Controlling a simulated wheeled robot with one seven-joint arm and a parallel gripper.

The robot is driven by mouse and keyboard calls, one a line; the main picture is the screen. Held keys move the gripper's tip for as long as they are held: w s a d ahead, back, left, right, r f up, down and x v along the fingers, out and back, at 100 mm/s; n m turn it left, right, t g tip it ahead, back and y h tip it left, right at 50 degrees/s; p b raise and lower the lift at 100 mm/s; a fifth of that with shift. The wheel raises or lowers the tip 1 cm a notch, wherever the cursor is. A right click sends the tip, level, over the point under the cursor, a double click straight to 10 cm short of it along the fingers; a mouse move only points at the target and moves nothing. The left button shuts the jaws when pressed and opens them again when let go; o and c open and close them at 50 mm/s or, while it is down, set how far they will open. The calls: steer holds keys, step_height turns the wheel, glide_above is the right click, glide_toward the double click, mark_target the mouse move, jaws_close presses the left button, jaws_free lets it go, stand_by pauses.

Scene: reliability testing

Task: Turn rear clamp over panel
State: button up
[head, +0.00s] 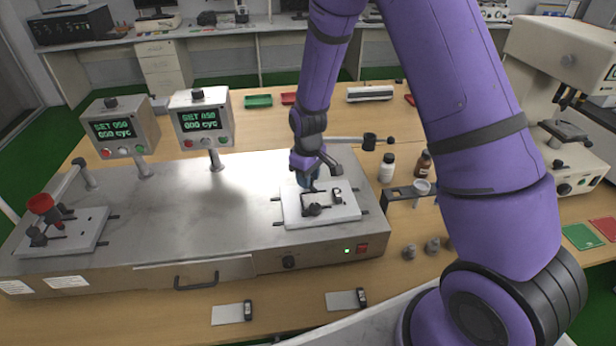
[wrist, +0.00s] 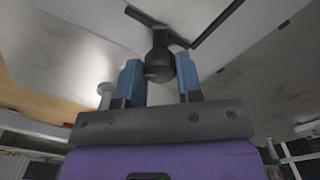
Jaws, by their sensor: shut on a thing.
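The white panel (head: 345,212) lies flat on the right end of the steel test bench. My gripper (head: 311,184) points down over the rear part of the panel. In the wrist view, its blue fingers (wrist: 159,76) are closed around the dark round end of the rear clamp (wrist: 159,60), whose black arm reaches toward the panel (wrist: 100,30). In the head view my gripper partly hides this clamp, so its exact angle is unclear.
The steel bench (head: 235,215) carries two display boxes (head: 200,117) and a left fixture with a red knob (head: 41,203). A dark-ended lever arm (head: 369,141) stands behind the panel. Bottles (head: 387,167) and a cup bracket (head: 400,193) stand to the right.

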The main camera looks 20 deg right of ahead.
steer(key=m, duration=0.6)
steer(key=shift+m, duration=0.3)
stand_by(0.4)
steer(key=o, duration=0.9)
steer(key=shift+r, duration=0.1)
step_height(320, 180, up, 11)
steer(key=shift+f, duration=0.2)
steer(key=s+d+r+t, duration=0.2)
steer(key=s+d+r, duration=0.1)
steer(key=s+r, duration=0.75)
steer(key=s+d+r+t, duration=0.25)
steer(key=s+r, duration=0.55)
steer(key=r, duration=0.5)
steer(key=shift+t, duration=0.35)
steer(key=s, duration=0.3)
steer(key=s+d+r, duration=0.1)
steer(key=s, duration=0.3)
steer(key=s+r, duration=0.1)
steer(key=s, duration=0.2)
steer(key=shift+s+d, duration=0.2)
steer(key=shift+s, duration=0.15)
